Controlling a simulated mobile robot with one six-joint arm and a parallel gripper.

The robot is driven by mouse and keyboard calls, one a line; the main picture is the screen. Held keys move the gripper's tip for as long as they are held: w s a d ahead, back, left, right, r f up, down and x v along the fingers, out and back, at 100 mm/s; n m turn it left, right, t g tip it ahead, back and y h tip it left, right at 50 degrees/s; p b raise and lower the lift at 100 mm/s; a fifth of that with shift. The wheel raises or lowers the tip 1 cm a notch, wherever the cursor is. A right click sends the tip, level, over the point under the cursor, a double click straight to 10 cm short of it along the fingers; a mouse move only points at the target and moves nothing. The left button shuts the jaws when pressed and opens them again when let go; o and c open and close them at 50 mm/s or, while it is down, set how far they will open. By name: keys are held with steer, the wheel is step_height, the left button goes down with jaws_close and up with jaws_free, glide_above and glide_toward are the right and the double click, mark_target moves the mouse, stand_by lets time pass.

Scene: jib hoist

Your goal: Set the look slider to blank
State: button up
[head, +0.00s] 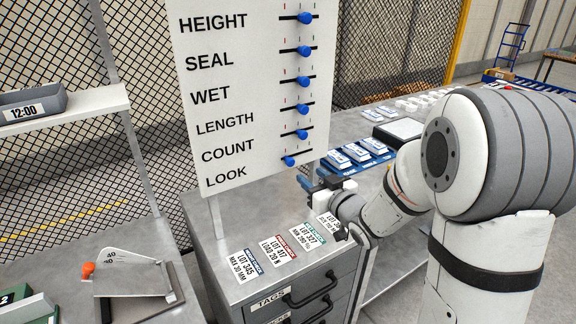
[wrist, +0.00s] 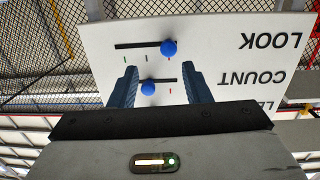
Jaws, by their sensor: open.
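The look slider is the lowest row on the white board (head: 240,95), beside the word LOOK. Its blue knob (head: 289,160) sits near the left end of a short black slot. In the wrist view the board appears upside down, and the look knob (wrist: 169,48) is near the slot's right end, with small coloured ticks beside the slot. No mark reading "blank" is legible. My gripper (head: 318,184) is below and right of the look knob, apart from it. In the wrist view my gripper (wrist: 158,72) is open and empty; the count knob (wrist: 148,88) appears between its fingers.
Several other sliders with blue knobs are above, the count knob (head: 302,134) closest. The drawer cabinet (head: 262,285) below carries several lot tags (head: 271,251). Blue trays of white blocks (head: 357,153) lie behind my gripper. A lever plate (head: 135,272) is at left.

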mark_target(291, 163)
steer(key=shift+y, duration=0.4)
steer(key=x, duration=0.2)
steer(key=p+x, duration=0.1)
steer(key=x, duration=0.2)
steer(key=p+x, duration=0.1)
steer(key=x, duration=0.2)
steer(key=shift+s+a, duration=0.2)
steer(key=shift+a, duration=0.25)
steer(key=shift+c, duration=0.5)
jaws_close()
